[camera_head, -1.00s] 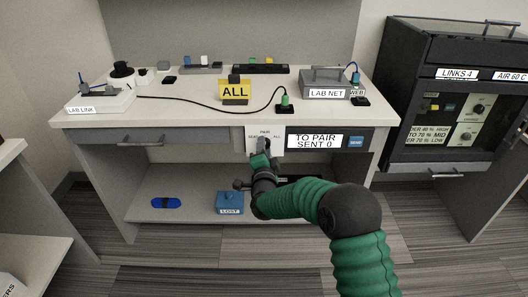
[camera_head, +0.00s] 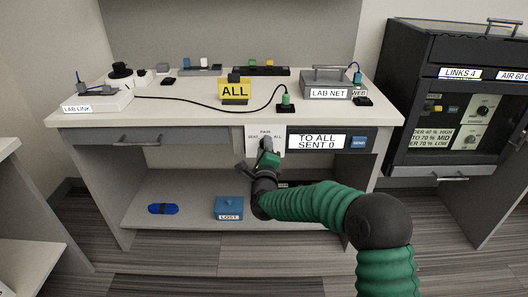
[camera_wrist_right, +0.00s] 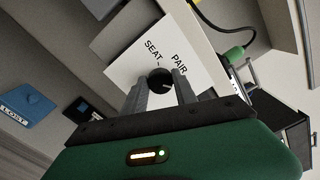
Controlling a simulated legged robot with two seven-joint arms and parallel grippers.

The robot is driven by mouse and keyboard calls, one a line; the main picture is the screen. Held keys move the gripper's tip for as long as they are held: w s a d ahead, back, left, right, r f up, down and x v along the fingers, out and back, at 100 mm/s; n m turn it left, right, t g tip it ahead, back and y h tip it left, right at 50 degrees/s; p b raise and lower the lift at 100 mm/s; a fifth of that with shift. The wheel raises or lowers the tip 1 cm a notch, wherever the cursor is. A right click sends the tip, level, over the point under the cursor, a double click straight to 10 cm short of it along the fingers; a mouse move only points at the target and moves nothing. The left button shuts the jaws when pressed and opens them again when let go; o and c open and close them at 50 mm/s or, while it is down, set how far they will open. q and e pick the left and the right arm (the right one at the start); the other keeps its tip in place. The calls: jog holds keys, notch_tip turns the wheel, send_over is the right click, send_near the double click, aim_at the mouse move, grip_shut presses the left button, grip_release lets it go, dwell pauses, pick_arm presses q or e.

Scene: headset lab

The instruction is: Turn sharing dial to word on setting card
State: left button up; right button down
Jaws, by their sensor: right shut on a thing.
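The yellow setting card (camera_head: 234,91) on the desk reads ALL. The sharing dial's white plate (camera_head: 252,148) is on the desk front, marked SEAT, PAIR and ALL. The display (camera_head: 316,141) beside it reads TO ALL, SENT 0. My right gripper (camera_head: 266,150) is at the plate, shut on the dark dial knob (camera_wrist_right: 160,76), with a finger on each side of it in the right wrist view. The gripper hides much of the knob in the head view. My left gripper is not in view.
A blue SEND button (camera_head: 358,142) sits right of the display. The LAB NET box (camera_head: 326,84) and LAB LINK device (camera_head: 98,101) stand on the desk. A blue LOST box (camera_head: 229,207) is on the lower shelf. A dark cabinet (camera_head: 400,90) stands at right.

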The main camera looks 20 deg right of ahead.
jog(key=shift+f+m, duration=0.35)
jog(key=shift+m, duration=0.25)
jog(key=shift+s, duration=0.1)
jog(key=c, duration=1)
grip_release()
jog(key=shift+d, duration=0.1)
jog(key=shift+c, duration=0.2)
jog(key=shift+o, duration=0.2)
jog(key=shift+r, duration=0.1)
jog(key=shift+r, duration=0.15)
jog(key=p+v, duration=0.4)
jog(key=v, duration=1.2)
jog(key=shift+s+p, duration=0.35)
